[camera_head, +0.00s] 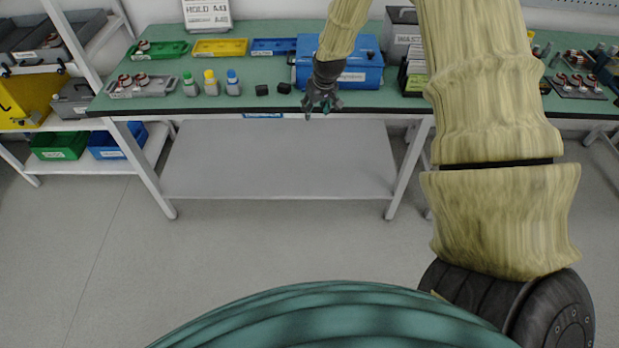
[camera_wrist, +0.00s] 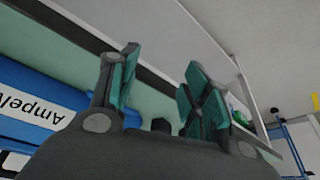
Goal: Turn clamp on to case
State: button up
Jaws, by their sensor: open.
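A blue case (camera_head: 368,76) with a white label stands on the green-topped bench (camera_head: 270,100), partly hidden behind my arm. In the wrist view, a blue surface with a white label reading "Ampe..." (camera_wrist: 38,97) shows at the left. My gripper (camera_head: 321,106) hangs at the bench's front edge, in front of the case and apart from it as far as I can tell. In the wrist view, its teal-padded fingers (camera_wrist: 158,92) are spread with nothing between them. I cannot pick out the clamp on the case; dark details on its front are too small to tell.
Two small black blocks (camera_head: 273,90) and several capped bottles (camera_head: 210,83) stand left of my gripper. Green, yellow and blue trays (camera_head: 220,47) lie behind them. A grey holder with coils (camera_head: 142,86) sits at the left end. The floor before the bench is clear.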

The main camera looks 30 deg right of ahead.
jog(key=s+a+f+b, duration=0.2)
jog(key=f+b, duration=0.1)
jog(key=f, duration=0.3)
jog(key=s+a+f+b, duration=0.3)
jog(key=f+b, duration=0.1)
jog(key=f, duration=0.3)
jog(key=s+a+f+b, duration=0.2)
jog(key=s+f+b, duration=0.1)
jog(key=f, duration=0.4)
jog(key=shift+s+a+f+g, duration=0.15)
jog(key=shift+a+f+g, duration=0.1)
jog(key=shift+g, duration=0.15)
jog(key=s+a+f+g+p, duration=0.1)
jog(key=s+a+f, duration=0.3)
jog(key=s, duration=0.4)
jog(key=s+a+f+g+p, duration=0.1)
jog(key=s+a+f, duration=0.35)
jog(key=s, duration=0.35)
jog(key=s+a, duration=0.3)
jog(key=s, duration=0.7)
jog(key=s+a+n+g+p, duration=0.1)
jog(key=s+a, duration=0.3)
jog(key=s, duration=0.7)
jog(key=shift+a+p, duration=0.15)
jog(key=shift+p, duration=0.15)
jog(key=shift+r, duration=0.1)
jog(key=shift+s, duration=0.1)
